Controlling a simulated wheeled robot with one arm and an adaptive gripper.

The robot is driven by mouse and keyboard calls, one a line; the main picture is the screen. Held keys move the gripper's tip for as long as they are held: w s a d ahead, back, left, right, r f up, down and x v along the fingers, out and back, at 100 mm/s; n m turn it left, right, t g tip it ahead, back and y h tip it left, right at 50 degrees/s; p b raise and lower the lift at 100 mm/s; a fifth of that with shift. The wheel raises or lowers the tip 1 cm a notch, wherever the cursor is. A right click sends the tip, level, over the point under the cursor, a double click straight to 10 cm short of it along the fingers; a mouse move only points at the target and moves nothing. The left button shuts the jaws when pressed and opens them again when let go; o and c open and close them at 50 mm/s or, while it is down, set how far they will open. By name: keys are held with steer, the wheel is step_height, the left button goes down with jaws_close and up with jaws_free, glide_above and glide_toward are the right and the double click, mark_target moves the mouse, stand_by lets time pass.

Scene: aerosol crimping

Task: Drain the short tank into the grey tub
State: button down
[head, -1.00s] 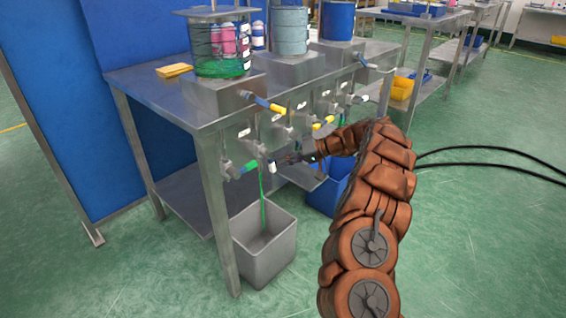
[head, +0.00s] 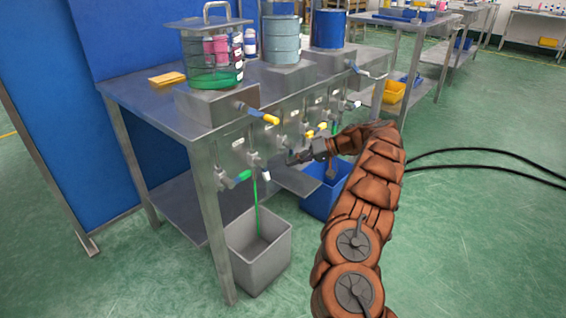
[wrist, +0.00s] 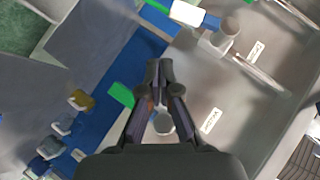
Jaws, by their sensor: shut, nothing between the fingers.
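A clear tank (head: 212,48) with green liquid low inside stands at the bench's left end; I cannot tell for sure that it is the short tank. A thin green stream (head: 257,208) falls from the valve row into the grey tub (head: 257,268) on the floor. A green-handled valve (head: 238,179) and a white handle (head: 266,175) sit near the top of the stream. My gripper (head: 291,158) is shut and empty, just right of the white handle and apart from it. In the wrist view my gripper (wrist: 160,72) shows its closed fingertips in front of the bench front.
A grey-blue drum (head: 281,38) and a blue drum (head: 329,28) stand further along the steel bench (head: 150,100). Yellow-handled valves (head: 264,117) stick out of its front. A blue tub (head: 318,200) is under the bench beyond the grey one. Open floor lies to the right.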

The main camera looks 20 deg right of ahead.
steer(key=s+d+r+p, duration=0.1)
steer(key=s+d, duration=0.1)
steer(key=d, duration=0.4)
steer(key=shift+s+d, duration=0.15)
steer(key=shift+d, duration=0.2)
steer(key=shift+a+r, duration=0.1)
stand_by(1.7)
